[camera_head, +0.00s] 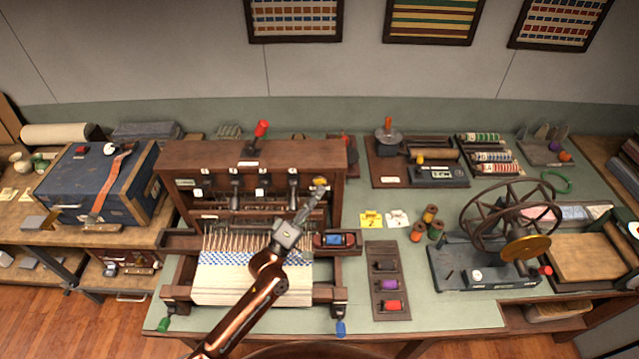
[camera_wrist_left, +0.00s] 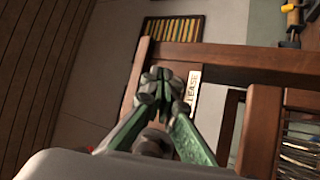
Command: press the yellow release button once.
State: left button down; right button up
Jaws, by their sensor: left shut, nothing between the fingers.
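My left gripper (camera_head: 317,188) reaches over the wooden loom (camera_head: 250,155) from the lower left, its tip in front of the right part of the loom's upper frame. In the left wrist view its green fingers (camera_wrist_left: 162,85) are shut with nothing between them. A pale label (camera_wrist_left: 192,88) ending in "LEASE" is on the wood just right of the fingertips. I cannot make out the yellow release button clearly; the fingertips cover the spot beside the label. A small yellowish patch shows at the tip in the head view, but I cannot tell whether it is the button. My right gripper is not in view.
A red-knobbed lever (camera_head: 261,129) stands on top of the loom. A blue trunk (camera_head: 75,180) is at left.

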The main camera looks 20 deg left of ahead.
pick_arm(q)
jog(key=shift+w+a, duration=0.1)
jog(key=shift+w, duration=0.25)
jog(key=shift+w+a, duration=0.1)
jog(key=shift+w, duration=0.3)
dwell(0.8)
jog(key=shift+s, duration=0.1)
jog(key=shift+s+d, duration=0.2)
jog(key=shift+s, duration=0.55)
